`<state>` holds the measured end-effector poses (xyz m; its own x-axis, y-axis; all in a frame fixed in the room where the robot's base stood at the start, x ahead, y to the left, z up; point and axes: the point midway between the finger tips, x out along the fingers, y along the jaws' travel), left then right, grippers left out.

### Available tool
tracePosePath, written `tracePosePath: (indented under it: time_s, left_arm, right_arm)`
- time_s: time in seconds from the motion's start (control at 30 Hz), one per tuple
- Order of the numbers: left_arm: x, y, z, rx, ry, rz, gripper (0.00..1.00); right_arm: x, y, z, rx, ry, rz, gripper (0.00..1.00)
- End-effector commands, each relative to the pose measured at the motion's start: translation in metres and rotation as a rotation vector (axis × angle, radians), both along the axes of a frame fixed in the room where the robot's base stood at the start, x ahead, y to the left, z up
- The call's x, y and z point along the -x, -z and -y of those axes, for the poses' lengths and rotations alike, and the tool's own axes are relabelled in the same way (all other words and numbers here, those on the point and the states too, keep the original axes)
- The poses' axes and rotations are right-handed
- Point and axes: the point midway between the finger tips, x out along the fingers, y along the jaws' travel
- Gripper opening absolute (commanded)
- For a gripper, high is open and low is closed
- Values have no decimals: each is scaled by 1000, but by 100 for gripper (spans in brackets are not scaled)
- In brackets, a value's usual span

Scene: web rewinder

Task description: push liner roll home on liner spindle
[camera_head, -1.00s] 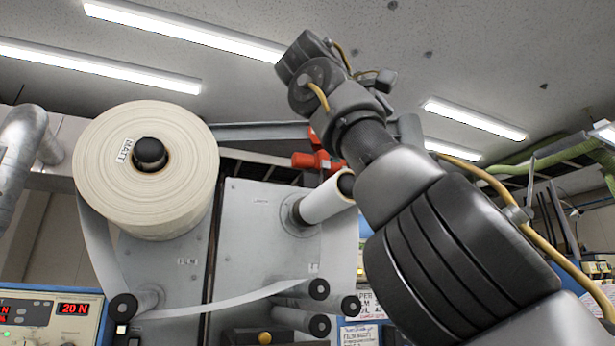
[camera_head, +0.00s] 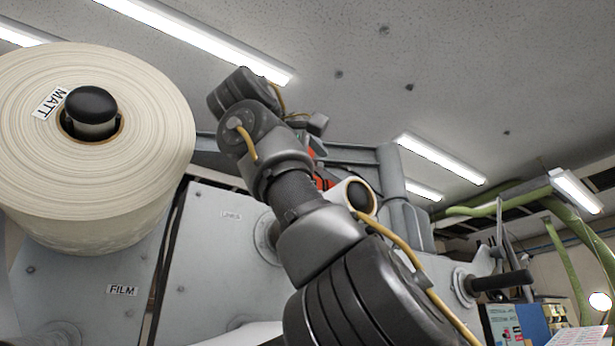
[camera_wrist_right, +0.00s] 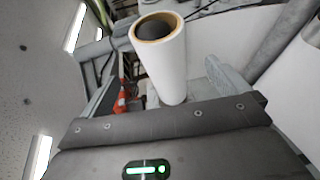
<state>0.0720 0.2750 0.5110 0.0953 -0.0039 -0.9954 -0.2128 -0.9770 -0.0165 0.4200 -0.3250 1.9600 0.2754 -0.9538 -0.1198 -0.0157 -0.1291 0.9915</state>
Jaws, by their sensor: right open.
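The white liner roll (camera_head: 350,196) is on a dark spindle on the grey machine panel. Its brown core ring and the dark spindle end inside it face outward. My right arm covers most of the roll in the head view, so its inner end and any gap to the panel are hidden. The roll also shows in the right wrist view (camera_wrist_right: 163,65), standing out beyond my right gripper (camera_wrist_right: 163,82). The gripper's grey fingers are open, one on each side of the roll; contact cannot be told. My left gripper is not in view.
A large cream roll marked MATT (camera_head: 130,150) is on its spindle at the left. A bare dark spindle (camera_head: 503,282) sticks out at the right. An orange-red part (camera_wrist_right: 121,103) lies behind the liner roll. A grey bar crosses above the panel.

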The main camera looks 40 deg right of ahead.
Motion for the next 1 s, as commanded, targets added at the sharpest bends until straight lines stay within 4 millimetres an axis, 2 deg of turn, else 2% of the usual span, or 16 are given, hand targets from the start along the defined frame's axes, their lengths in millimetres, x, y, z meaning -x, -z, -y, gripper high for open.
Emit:
tracePosePath:
  time_s: [0.1,0.23,0.37,0.5,0.6,0.8,1.0]
  left_arm:
    - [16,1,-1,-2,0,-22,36]
    - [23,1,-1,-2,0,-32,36]
    - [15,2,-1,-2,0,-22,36]
    - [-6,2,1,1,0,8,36]
    - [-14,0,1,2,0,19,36]
    - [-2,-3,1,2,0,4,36]
    - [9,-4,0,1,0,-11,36]
  right_arm:
    - [0,0,1,0,2,0,100]
    - [-2,1,5,-2,2,-1,100]
    - [-6,3,19,-2,1,-1,100]
    - [-13,6,42,-3,0,-2,100]
    - [-18,8,58,-3,0,-2,100]
    - [-28,11,85,0,-3,-3,100]
    - [-31,13,99,0,-4,-2,100]
